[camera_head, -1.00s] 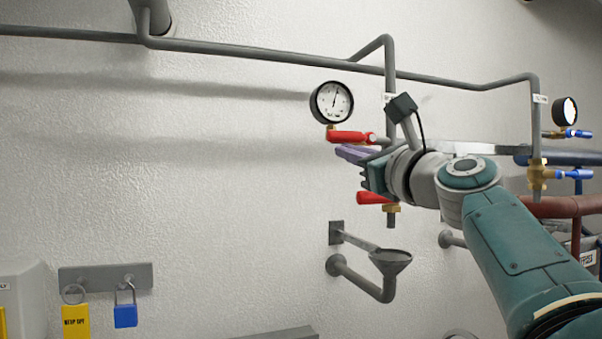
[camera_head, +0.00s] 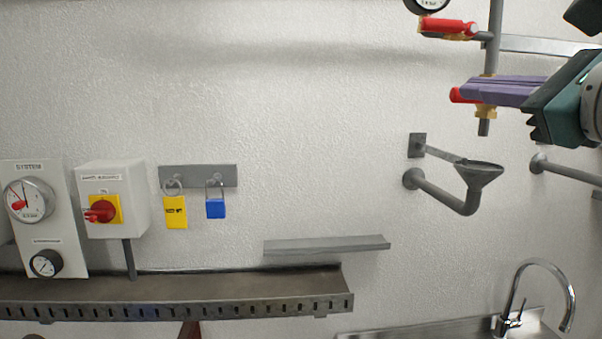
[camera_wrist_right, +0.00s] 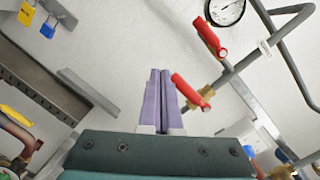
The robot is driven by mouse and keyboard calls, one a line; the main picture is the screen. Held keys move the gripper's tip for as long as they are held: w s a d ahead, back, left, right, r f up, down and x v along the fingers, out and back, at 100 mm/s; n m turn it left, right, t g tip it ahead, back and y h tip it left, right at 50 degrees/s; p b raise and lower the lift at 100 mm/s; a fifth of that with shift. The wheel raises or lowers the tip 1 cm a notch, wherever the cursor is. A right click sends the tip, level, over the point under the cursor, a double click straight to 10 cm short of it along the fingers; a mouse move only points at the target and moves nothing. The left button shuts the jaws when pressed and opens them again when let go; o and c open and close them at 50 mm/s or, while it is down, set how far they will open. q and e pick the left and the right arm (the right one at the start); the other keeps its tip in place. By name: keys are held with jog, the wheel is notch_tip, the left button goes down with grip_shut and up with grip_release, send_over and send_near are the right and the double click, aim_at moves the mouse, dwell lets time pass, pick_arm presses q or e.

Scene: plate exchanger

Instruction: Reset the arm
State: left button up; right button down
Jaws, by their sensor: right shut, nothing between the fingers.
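My right gripper (camera_head: 468,90) comes in at the upper right of the head view, its purple fingers shut and empty. It is in front of the grey vertical pipe with red-handled valves. The upper red handle (camera_head: 448,26) is above the fingers, and the lower red handle (camera_head: 458,96) is partly hidden behind them. In the right wrist view the fingers (camera_wrist_right: 160,75) lie side by side, with a red handle (camera_wrist_right: 190,91) just to their right. I cannot tell whether they touch it. My left gripper is not in view.
A drain funnel (camera_head: 478,172) is below the gripper. A yellow tag (camera_head: 174,212) and a blue padlock (camera_head: 215,208) hang on a wall rack. A red rotary switch (camera_head: 100,211), a gauge panel (camera_head: 45,235) and a perforated tray (camera_head: 180,290) are at left.

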jog(key=s+a+f+n+g+p, duration=0.1)
jog(key=s+a+f+n+g, duration=0.1)
jog(key=s+f+n+g, duration=0.35)
jog(key=s+a+f+n+g+p, duration=0.25)
jog(key=s+f+n, duration=0.35)
jog(key=f+n, duration=0.45)
jog(key=s+f+n+g+h, duration=0.1)
jog(key=s+f+n+g, duration=0.2)
jog(key=s+n, duration=0.3)
jog(key=s+f+n+g+h, duration=0.1)
jog(key=s+f+n+g, duration=0.3)
jog(key=s, duration=0.9)
jog(key=shift+f+n+h+p, duration=0.45)
jog(key=shift+f+n, duration=0.4)
jog(key=shift+n, duration=0.25)
